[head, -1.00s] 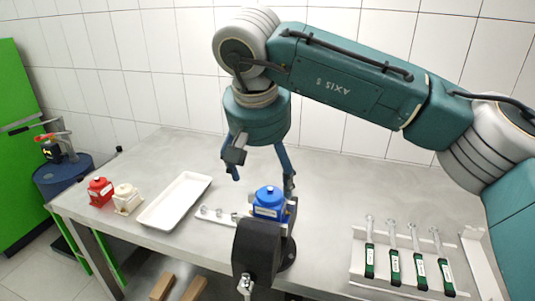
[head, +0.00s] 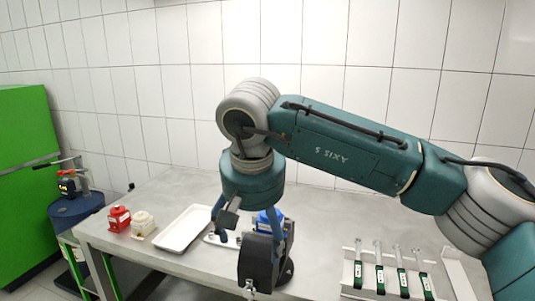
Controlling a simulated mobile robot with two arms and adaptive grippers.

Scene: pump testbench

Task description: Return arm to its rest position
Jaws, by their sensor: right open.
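My right arm reaches in from the right. Its right gripper (head: 248,232) points down with its fingers spread apart and nothing visible between them. It overlaps the blue pump (head: 262,223) in the head view, so part of the pump is hidden by a finger. I cannot tell whether they touch. The pump sits by a black fixture (head: 256,262) at the table's front. My left gripper is not in view.
A white tray (head: 176,236), a red pump (head: 119,218) and a cream pump (head: 143,223) stand on the left of the grey table (head: 330,212). Several green-handled tools (head: 380,279) are in a rack at right. A green cabinet (head: 25,180) and a blue drum (head: 77,214) are at far left.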

